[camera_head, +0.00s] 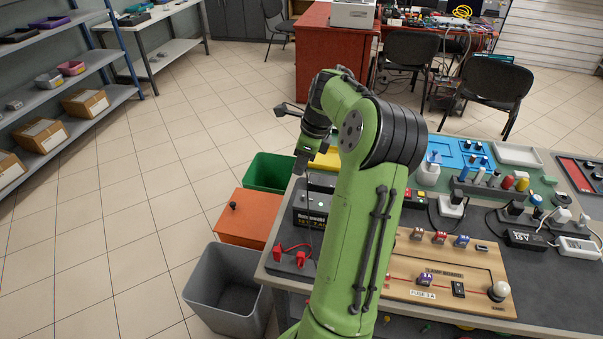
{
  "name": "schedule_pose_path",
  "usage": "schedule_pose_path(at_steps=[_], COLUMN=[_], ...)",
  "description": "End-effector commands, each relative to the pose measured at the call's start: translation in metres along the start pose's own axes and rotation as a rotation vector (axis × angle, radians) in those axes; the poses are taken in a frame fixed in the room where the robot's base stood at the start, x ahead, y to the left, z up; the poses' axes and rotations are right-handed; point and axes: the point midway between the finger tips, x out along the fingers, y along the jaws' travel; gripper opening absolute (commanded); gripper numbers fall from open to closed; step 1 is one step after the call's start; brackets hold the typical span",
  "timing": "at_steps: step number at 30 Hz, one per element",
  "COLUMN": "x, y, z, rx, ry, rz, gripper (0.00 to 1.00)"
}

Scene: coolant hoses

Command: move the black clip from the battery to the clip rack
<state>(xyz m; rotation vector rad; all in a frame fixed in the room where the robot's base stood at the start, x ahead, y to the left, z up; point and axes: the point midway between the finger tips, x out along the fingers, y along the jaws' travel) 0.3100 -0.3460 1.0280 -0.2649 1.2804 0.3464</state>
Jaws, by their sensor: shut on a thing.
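The battery (308,213) is a dark block with white and yellow lettering at the left edge of the table, partly behind my arm. My gripper (301,164) is above the battery's back left part, pointing down. It is shut on the black clip, which is dark against the dark fingers and hard to tell apart from them. The dark clip rack (286,264) lies at the table's front left corner, in front of the battery. A red clip (298,258) with a red lead is on it. My green arm hides the battery's right side.
A wooden lamp board (450,283) is right of my arm, with black adapters (524,239) beyond it. A grey bin (228,288), an orange box (243,217) and a green bin (268,172) stand on the floor left of the table. The tiled floor further left is clear.

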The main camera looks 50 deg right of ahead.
Motion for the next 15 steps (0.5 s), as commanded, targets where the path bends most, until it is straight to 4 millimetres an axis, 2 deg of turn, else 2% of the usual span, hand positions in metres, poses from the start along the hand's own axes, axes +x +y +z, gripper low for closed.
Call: schedule_pose_path(at_steps=[3,15], x=[-0.011,-0.033], y=[0.0,0.0], z=[0.003,0.009], rx=[0.0,0.0], ry=[0.0,0.0], rz=[0.001,0.001], gripper=[0.0,0.0])
